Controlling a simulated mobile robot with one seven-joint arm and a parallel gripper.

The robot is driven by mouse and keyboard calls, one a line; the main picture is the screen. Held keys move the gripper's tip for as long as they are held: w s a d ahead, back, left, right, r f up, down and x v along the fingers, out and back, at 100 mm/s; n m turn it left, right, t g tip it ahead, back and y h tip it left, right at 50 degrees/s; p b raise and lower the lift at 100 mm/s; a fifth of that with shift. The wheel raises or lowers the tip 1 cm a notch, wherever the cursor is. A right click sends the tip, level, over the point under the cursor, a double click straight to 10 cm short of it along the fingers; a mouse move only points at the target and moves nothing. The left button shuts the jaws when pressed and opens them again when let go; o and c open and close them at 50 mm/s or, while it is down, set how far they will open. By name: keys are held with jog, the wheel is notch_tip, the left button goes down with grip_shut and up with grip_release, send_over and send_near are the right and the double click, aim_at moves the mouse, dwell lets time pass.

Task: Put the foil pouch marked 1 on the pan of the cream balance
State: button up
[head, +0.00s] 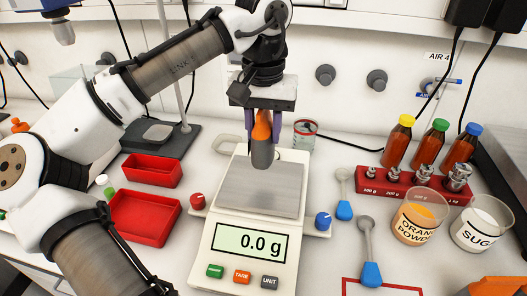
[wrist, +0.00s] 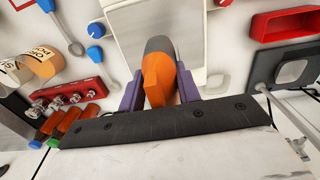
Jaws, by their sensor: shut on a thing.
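My gripper (head: 263,135) has its purple fingers shut on an orange-and-grey pouch (head: 262,152), held upright with the grey end down. It also shows in the wrist view (wrist: 158,78), orange part nearer and grey end beyond. No number on it can be read. The cream balance (head: 232,225) stands below, with a bare grey metal pan (head: 262,192). The pouch hangs over the back part of the pan, and the display reads 0.0 g. The pan shows beyond the pouch in the wrist view (wrist: 140,22).
Red trays (head: 145,218) lie left of the balance. To its right are blue-ended spoons (head: 371,273), a red weight block (head: 385,187), capped bottles (head: 431,145) and beakers of orange powder (head: 418,222) and sugar (head: 482,228). A small glass jar (head: 304,135) stands behind the balance.

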aim_at(264, 154)
jog(key=shift+f+p, duration=0.3)
jog(key=shift+f, duration=2.85)
jog(key=o, duration=1.1)
jog(key=shift+f, duration=0.1)
jog(key=shift+o, duration=0.2)
notch_tip(264, 154, up, 12)
jog(key=shift+r+b, duration=0.15)
jog(key=shift+b, duration=0.45)
